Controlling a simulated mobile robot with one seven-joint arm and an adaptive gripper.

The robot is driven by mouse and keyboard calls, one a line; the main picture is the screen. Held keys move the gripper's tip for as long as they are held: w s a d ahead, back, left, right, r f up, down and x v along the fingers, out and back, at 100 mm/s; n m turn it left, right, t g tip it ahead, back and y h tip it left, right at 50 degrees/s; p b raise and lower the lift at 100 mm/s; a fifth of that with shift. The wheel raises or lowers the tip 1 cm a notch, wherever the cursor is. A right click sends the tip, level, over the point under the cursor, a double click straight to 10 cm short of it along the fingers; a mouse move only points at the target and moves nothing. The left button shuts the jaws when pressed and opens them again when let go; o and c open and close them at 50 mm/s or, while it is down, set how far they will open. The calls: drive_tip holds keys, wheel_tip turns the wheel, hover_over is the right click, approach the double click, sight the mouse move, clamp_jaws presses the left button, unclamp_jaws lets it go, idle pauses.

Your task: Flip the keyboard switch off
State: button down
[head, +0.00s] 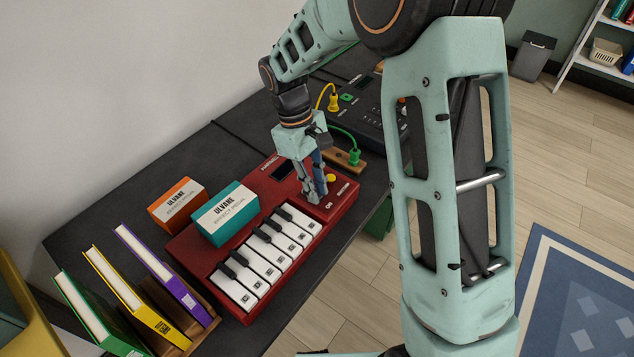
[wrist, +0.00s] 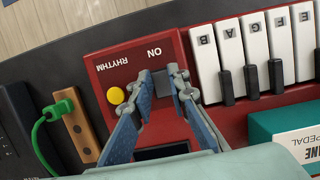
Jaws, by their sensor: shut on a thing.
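The red keyboard (head: 240,312) lies on the dark table, with its white and black keys towards the front. My gripper (head: 315,198) reaches down onto its control panel at the right end. In the wrist view my gripper (wrist: 163,80) has its two blue-grey fingers closed around a small dark grey switch (wrist: 162,86), beside the printed word ON. The fingers hide part of the switch, and its exact tilt cannot be told. A yellow knob (wrist: 115,95) sits beside the fingers, near the word RHYTHM; it also shows in the head view (head: 330,178).
A teal box (head: 225,214) stands on the keyboard, with an orange box (head: 178,203) beside it. Books (head: 160,270) stand at the front left. A wooden block with a green cable plug (head: 354,157) and a black device (head: 370,112) are behind the gripper.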

drive_tip(key=c, duration=1.8)
unclamp_jaws()
drive_tip(key=shift+c, duration=0.2)
drive_tip(key=v, duration=1.2)
